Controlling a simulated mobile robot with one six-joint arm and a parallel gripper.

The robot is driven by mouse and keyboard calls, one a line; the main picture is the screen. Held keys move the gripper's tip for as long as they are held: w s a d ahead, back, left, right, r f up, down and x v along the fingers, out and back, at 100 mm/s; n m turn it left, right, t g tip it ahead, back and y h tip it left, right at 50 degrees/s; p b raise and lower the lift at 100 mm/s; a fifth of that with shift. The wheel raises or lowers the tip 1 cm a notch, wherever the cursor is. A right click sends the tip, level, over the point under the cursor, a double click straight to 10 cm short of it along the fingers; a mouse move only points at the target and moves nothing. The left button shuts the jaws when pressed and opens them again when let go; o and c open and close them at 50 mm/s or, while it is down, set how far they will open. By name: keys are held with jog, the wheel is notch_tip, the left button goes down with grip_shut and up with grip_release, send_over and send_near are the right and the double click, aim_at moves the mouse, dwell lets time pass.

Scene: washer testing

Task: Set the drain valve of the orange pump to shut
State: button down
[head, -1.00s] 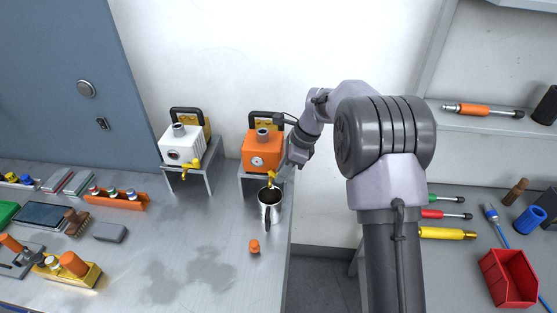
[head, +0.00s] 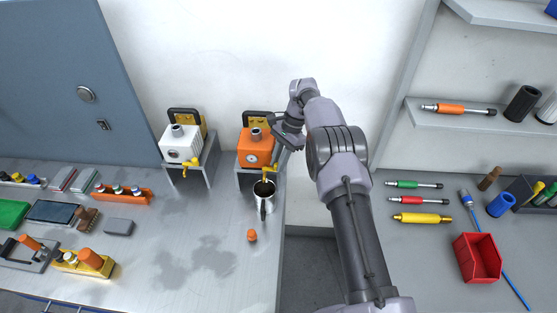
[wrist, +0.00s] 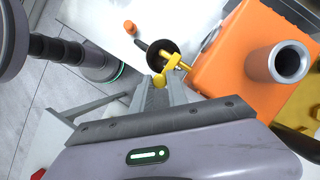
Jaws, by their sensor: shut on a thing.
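The orange pump (head: 255,150) stands on a metal stand at the right end of the left bench. In the wrist view, the orange pump (wrist: 236,62) is at the upper right, with the valve's yellow handle (wrist: 172,66) at the fingertips. My gripper (wrist: 164,82) is shut on the yellow handle; the fingers hide part of it. In the head view, my wrist is close to the pump's right side. I cannot tell the valve's exact setting.
A white pump (head: 181,146) with its own yellow valve stands on a similar stand to the left. An orange cap (head: 252,235) sits on the bench in front of the mug. A gap separates this bench from the right one, which holds a red bin (head: 478,258) and tools.

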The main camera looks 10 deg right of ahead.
dwell(0.4)
jog(key=c, duration=1.3)
grip_release()
